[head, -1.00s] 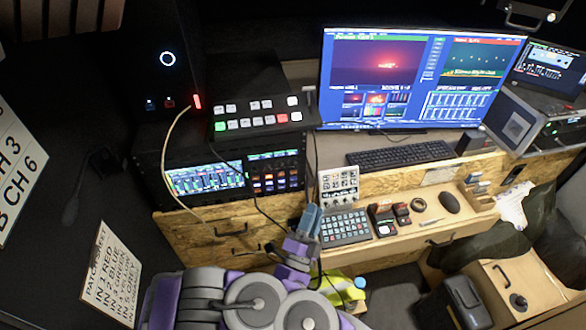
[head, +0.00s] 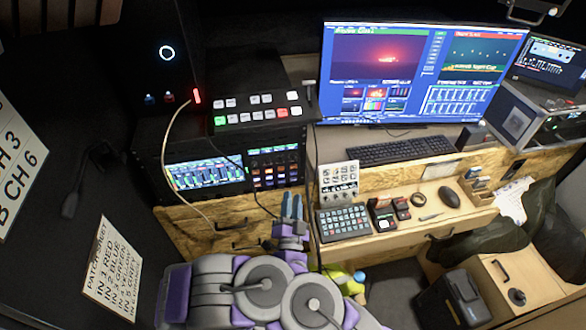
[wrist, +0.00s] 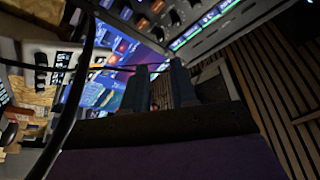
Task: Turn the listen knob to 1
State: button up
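A small white panel (head: 339,181) with several small knobs stands upright on the desk in the head view, behind the keypad. Its lettering is too small to read, so I cannot tell which knob is the listen knob or where it points. My gripper (head: 291,206) is left of this panel and apart from it, with its fingers pointing up. In the wrist view the two dark blue fingers (wrist: 160,88) stand apart with a gap between them and nothing held. I cannot pick out the white panel for sure in the wrist view.
A keypad (head: 343,222) and small dark devices sit in front of the panel. A rack unit with lit screens (head: 205,175) is to the left. A black cable (wrist: 75,85) arcs across the wrist view. The monitor (head: 415,75) and keyboard (head: 400,150) are behind.

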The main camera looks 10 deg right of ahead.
jog(key=b, duration=0.3)
send_near(294, 161)
jog(key=w, duration=0.3)
jog(key=w+b, duration=0.1)
jog(key=w+d+r+b, duration=0.1)
jog(key=w, duration=0.1)
jog(key=shift+d+r+b, duration=0.25)
jog(key=shift+r+b, duration=0.1)
jog(key=shift+b, duration=0.05)
jog(key=shift+b+x, duration=0.4)
jog(key=shift+x, duration=0.35)
jog(key=shift+r, duration=0.1)
jog(key=shift+c, duration=0.4)
grip_shut()
